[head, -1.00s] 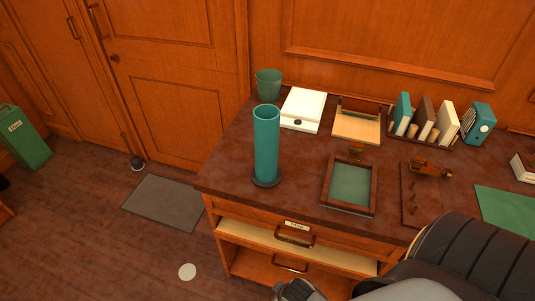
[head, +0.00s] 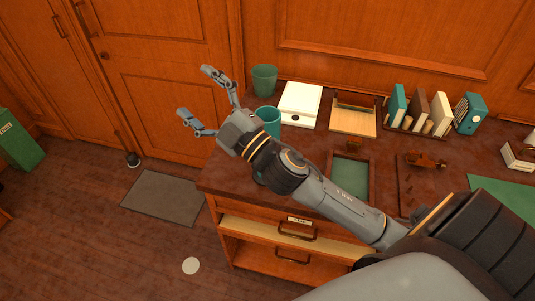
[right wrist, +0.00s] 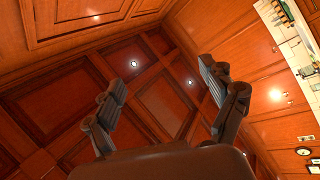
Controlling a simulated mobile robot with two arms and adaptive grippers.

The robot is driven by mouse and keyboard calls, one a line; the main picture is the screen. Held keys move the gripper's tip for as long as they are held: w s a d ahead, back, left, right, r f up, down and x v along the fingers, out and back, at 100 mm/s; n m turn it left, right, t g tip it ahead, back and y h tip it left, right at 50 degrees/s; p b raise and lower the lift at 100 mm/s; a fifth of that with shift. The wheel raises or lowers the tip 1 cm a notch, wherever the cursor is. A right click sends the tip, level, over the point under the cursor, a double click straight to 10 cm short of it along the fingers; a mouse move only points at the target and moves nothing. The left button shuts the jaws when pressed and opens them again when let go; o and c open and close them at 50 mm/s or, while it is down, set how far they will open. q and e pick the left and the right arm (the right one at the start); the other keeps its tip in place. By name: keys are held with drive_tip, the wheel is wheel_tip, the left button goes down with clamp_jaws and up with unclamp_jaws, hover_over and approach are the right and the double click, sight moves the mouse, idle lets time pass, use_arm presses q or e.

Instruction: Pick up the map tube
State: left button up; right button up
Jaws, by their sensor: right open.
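The map tube, a teal cylinder (head: 268,121), stands upright on the dark cabinet top (head: 226,165). Only its upper part shows in the head view; my right forearm and gripper hide most of the rest. My right gripper (head: 196,94) is open and empty, with its fingers spread toward the upper left, just left of the tube in the picture. I cannot tell whether it touches the tube. My left gripper is not in view.
A green cup (head: 264,79) and a white box (head: 300,104) stand behind the tube. A wooden tray (head: 352,118), a framed green panel (head: 349,180) and several books (head: 417,108) are to the right. The cabinet drawer (head: 270,232) is partly open. Floor at left is mostly free.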

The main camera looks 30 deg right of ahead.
drive_tip(key=s+a+r+n+g+y, duration=0.3)
drive_tip(key=a+r+n+g+y, duration=0.35)
drive_tip(key=n+y, duration=0.6)
drive_tip(key=n+g+h, duration=1.1)
drive_tip(key=n+h, duration=0.1)
drive_tip(key=h, duration=0.6)
approach(269, 113)
drive_tip(key=shift+t, duration=0.25)
drive_tip(key=a+f, duration=0.1)
drive_tip(key=f, duration=0.1)
drive_tip(key=f+p, duration=0.1)
drive_tip(key=f, duration=0.1)
drive_tip(key=a+f+p, duration=0.1)
drive_tip(key=f, duration=0.1)
drive_tip(key=shift+w+a+f, duration=0.3)
drive_tip(key=shift+w+f, duration=0.05)
drive_tip(key=shift+w, duration=0.05)
drive_tip(key=shift+f, duration=0.2)
drive_tip(key=p+x, duration=0.2)
drive_tip(key=x, duration=0.3)
drive_tip(key=shift+a+p, duration=0.1)
drive_tip(key=shift+p, duration=0.3)
drive_tip(key=c, duration=1.7)
clamp_jaws()
